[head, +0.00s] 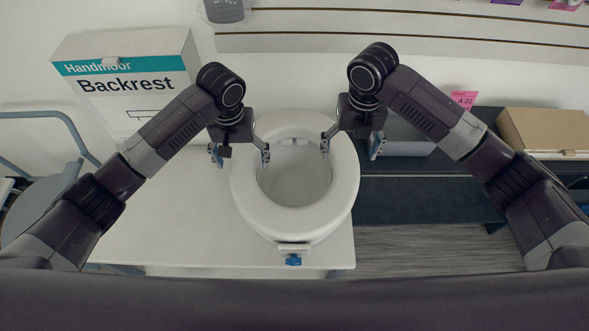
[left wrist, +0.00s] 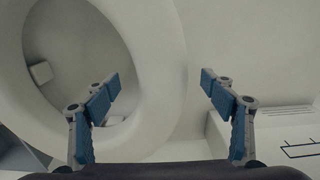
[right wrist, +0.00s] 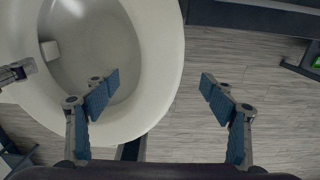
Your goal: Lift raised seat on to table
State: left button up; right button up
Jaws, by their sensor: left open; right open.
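The white raised seat (head: 345,185) is a ring with an open middle and a blue knob at its front. It sits at the right end of the white table (head: 180,220), its right side reaching past the table's edge. My left gripper (head: 240,155) is open, one finger over the opening and the other outside the left rim; the ring also shows in the left wrist view (left wrist: 155,60). My right gripper (head: 350,148) is open in the same way over the right rim, seen in the right wrist view (right wrist: 160,60). I cannot tell whether the fingers touch the rim.
A Backrest box (head: 130,85) stands at the back left of the table. A dark shelf (head: 430,195) with a cardboard box (head: 545,130) is to the right. A grey-blue tubular frame (head: 45,115) is at the far left. The table's front left is clear.

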aim_at(346, 164)
pick_arm(q)
jog(key=shift+w+f, duration=0.15)
jog(key=shift+f, duration=3.85)
pick_arm(e)
jog(key=shift+w+f, duration=0.1)
jog(key=shift+f, duration=3.9)
pick_arm(q)
jog(key=shift+c, duration=0.3)
pick_arm(e)
jog(key=shift+c, duration=0.3)
pick_arm(q)
grip_shut()
pick_arm(e)
grip_shut()
pick_arm(q)
jog(key=shift+r, duration=0.1)
pick_arm(e)
jog(key=shift+r, duration=0.1)
